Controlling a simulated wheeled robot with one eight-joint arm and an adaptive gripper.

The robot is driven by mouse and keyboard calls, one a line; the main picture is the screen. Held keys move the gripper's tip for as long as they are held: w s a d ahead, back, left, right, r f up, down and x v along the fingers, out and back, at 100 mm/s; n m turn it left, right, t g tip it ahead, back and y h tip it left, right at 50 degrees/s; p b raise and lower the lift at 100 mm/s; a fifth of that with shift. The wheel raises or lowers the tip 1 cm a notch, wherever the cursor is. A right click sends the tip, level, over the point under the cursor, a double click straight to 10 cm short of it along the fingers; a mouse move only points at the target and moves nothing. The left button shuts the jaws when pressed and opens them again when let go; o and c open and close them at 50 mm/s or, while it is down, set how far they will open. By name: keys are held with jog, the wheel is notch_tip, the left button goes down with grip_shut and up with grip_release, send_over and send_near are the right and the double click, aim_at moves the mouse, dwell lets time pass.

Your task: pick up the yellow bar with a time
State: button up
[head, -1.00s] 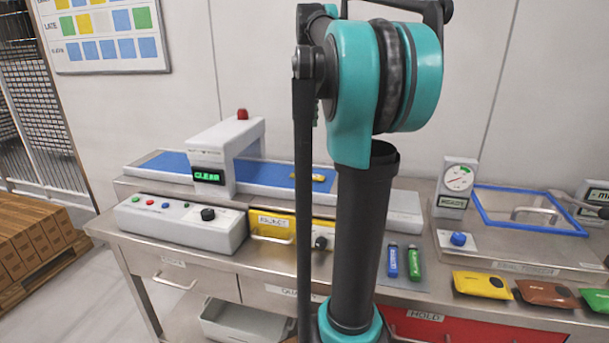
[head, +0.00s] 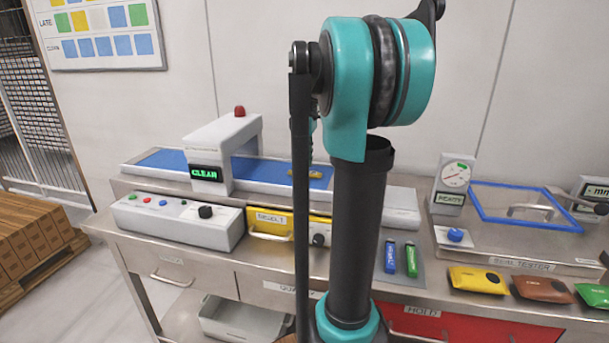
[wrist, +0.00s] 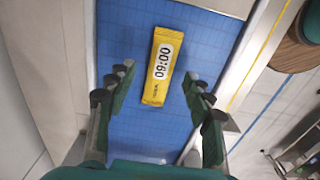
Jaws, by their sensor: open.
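The yellow bar (wrist: 161,67) lies flat on the blue conveyor belt (wrist: 205,45) in the wrist view. It has a white label with black digits that appear turned around, so I read the time only doubtfully as 09:00. In the head view the bar (head: 314,175) shows small on the belt, partly behind my thin arm link. My gripper (wrist: 158,80) is open, with its two green-and-black fingers on either side of the bar's near end, apart from it.
A white scanner arch (head: 221,150) with a lit green display spans the belt to the left. A yellow drawer (head: 268,223), blue and green sticks (head: 391,257) and a gauge (head: 453,180) are near. Several pouches (head: 477,280) lie at right.

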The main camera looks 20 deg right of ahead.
jog(key=shift+f, duration=0.7)
jog(key=shift+c, duration=0.5)
grip_shut()
jog(key=shift+r, duration=0.15)
